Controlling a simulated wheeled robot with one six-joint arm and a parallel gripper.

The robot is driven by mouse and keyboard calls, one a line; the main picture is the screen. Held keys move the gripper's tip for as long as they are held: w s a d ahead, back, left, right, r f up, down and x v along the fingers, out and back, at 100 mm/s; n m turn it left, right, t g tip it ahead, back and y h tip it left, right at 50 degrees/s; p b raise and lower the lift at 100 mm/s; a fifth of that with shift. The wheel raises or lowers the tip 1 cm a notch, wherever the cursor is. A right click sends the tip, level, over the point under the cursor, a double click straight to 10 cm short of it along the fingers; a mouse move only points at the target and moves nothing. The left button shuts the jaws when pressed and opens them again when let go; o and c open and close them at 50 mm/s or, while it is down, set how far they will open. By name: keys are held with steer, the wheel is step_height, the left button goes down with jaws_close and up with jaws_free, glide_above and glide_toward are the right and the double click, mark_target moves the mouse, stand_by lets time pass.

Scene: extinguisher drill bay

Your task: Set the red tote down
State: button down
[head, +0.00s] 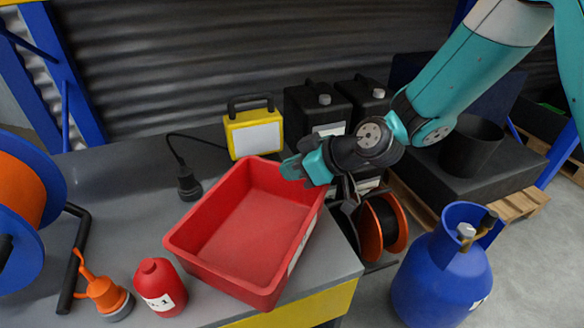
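The red tote (245,225) is an empty, open-topped box in the middle of the head view, over the right part of the grey bench (110,170). A pale label shows on its right side. My gripper (303,172) comes in from the upper right, with its teal fingers at the tote's back right rim. It looks shut on that rim, though the grip is partly hidden. The tote's underside is hidden, so I cannot tell whether it rests on the bench or is held just above it.
A red bottle (160,287) and an orange oil can (105,295) stand at the front left. A yellow lamp (254,132) and black plug (188,185) are behind the tote. A blue gas cylinder (440,270) stands right of the bench.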

steer(key=c, duration=1.8)
jaws_free()
steer(key=shift+f, duration=0.15)
steer(key=o, duration=0.5)
steer(key=shift+r, duration=0.2)
steer(key=v, duration=1.2)
steer(key=s+d+r+m+g+h, duration=0.1)
steer(key=s+h, duration=0.1)
steer(key=s, duration=0.4)
steer(key=s+d+r+m+g+h, duration=0.1)
steer(key=s+m+g+h, duration=0.1)
steer(key=s, duration=0.5)
steer(key=s+d+r+m+g+h, duration=0.1)
steer(key=s+r+m+g, duration=0.1)
steer(key=s, duration=0.4)
steer(key=shift+s+r+h, duration=0.15)
steer(key=shift+s+h, duration=0.2)
steer(key=shift+h, duration=0.05)
